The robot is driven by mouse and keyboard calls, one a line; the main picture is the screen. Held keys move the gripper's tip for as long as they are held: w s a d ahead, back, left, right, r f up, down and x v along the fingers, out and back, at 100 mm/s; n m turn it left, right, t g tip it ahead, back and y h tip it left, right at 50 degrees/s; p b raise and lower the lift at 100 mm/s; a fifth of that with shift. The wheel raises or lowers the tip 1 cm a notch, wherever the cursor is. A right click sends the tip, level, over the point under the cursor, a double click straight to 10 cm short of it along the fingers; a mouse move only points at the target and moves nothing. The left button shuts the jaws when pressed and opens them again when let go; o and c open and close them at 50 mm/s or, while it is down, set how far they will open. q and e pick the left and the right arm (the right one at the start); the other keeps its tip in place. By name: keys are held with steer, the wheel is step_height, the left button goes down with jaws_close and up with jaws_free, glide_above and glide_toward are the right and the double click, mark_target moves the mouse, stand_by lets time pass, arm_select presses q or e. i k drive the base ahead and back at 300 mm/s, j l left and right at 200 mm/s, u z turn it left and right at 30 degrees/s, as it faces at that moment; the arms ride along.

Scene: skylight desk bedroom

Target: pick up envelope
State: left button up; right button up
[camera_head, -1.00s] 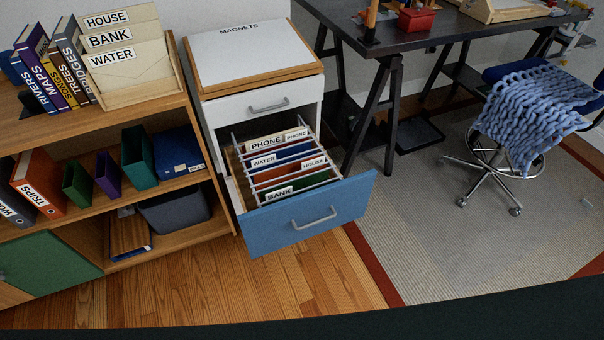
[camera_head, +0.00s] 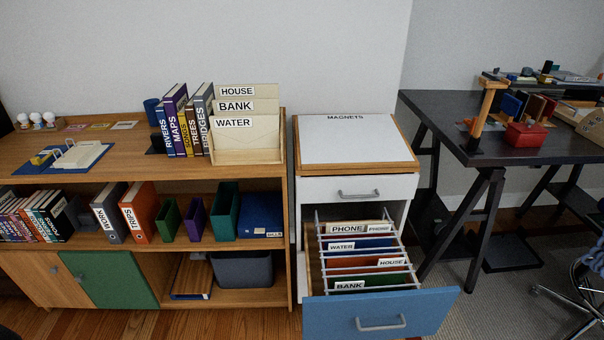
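I cannot pick out a loose envelope for certain. A cream letter sorter (camera_head: 247,148) on the bookcase top has tiers labelled HOUSE, BANK and WATER. The blue-fronted drawer (camera_head: 381,314) of the white cabinet is pulled open. Hanging files inside carry labels PHONE, WATER and BANK. Smaller paler pieces marked PHONE (camera_head: 380,229) and HOUSE (camera_head: 391,262) show at the right of the files; whether they are envelopes or folders I cannot tell. Neither of my grippers is in view.
The wooden bookcase (camera_head: 130,180) holds books, binders and a grey bin (camera_head: 243,269). A MAGNETS board (camera_head: 355,142) lies on the cabinet. The black desk (camera_head: 440,125) stands right, with a red box (camera_head: 526,135) on it. A chair (camera_head: 588,268) is at the right edge.

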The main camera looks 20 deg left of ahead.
mark_target(238, 131)
steer(key=i+j+z, duration=0.15)
steer(key=i+j, duration=0.2)
steer(key=i+j+z, duration=0.2)
steer(key=i+j, duration=0.15)
steer(key=j, duration=0.2)
